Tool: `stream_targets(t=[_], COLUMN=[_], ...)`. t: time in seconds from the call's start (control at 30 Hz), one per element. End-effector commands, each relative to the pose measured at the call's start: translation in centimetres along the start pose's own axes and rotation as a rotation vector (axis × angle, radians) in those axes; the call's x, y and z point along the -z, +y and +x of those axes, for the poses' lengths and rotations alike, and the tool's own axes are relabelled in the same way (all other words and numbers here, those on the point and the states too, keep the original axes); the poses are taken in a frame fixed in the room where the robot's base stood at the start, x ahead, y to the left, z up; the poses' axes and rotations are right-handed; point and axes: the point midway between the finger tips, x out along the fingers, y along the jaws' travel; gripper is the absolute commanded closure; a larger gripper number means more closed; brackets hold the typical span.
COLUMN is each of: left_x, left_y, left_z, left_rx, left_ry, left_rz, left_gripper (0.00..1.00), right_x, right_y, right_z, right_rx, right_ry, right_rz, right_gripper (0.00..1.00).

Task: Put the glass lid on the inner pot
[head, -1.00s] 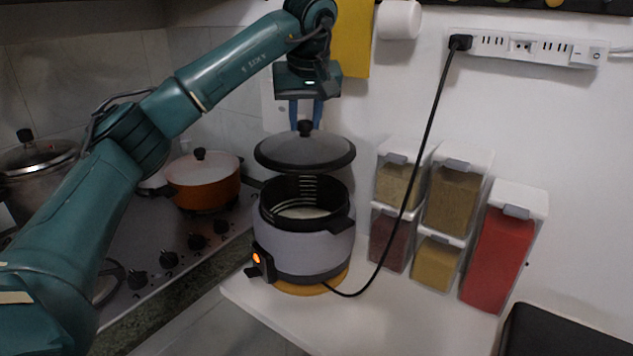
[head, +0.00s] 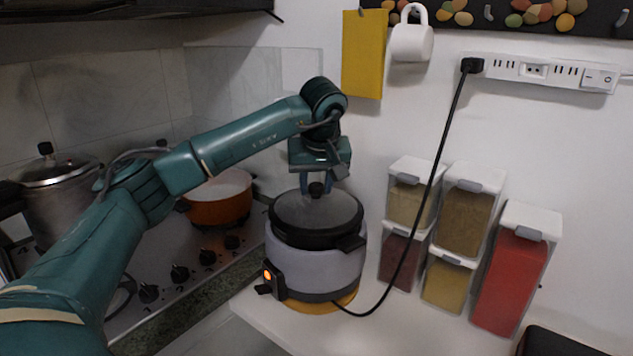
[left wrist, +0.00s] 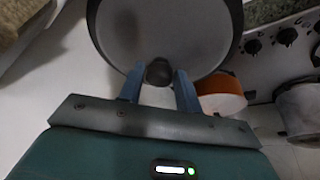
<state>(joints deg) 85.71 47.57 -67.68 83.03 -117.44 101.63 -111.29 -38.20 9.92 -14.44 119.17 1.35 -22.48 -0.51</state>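The glass lid (head: 318,212), round and dark with a black knob, lies level over the mouth of the grey cooker with the inner pot (head: 318,241) in it. The lid covers the opening, so the pot's inside is hidden; I cannot tell whether the rim is fully seated. My left gripper (head: 317,186) is above the lid, its two blue fingers on either side of the knob. My right gripper is not in view.
Spice dispensers (head: 465,215) stand to the right. An orange pot (head: 220,200) and a steel pot (head: 62,205) are on the stove at left.

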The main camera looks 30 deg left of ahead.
Motion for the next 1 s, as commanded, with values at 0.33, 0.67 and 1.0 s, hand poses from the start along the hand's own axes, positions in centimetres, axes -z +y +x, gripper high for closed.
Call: stream_targets(t=[0.33, 0.67, 1.0], left_x=[0.1, 0.1, 0.1], left_y=[0.0, 0.1, 0.1], left_z=[-0.1, -3.4, -10.3], left_rx=[-0.003, -0.008, -0.006], left_ry=[0.002, 0.006, 0.005], left_rz=[0.0, 0.0, 0.0], left_gripper=[0.51, 0.51, 0.51], right_x=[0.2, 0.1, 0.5], right_y=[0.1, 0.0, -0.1], right_z=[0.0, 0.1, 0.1], right_rx=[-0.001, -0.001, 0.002], right_ry=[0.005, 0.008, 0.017], right_rz=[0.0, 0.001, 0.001], right_gripper=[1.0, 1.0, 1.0])
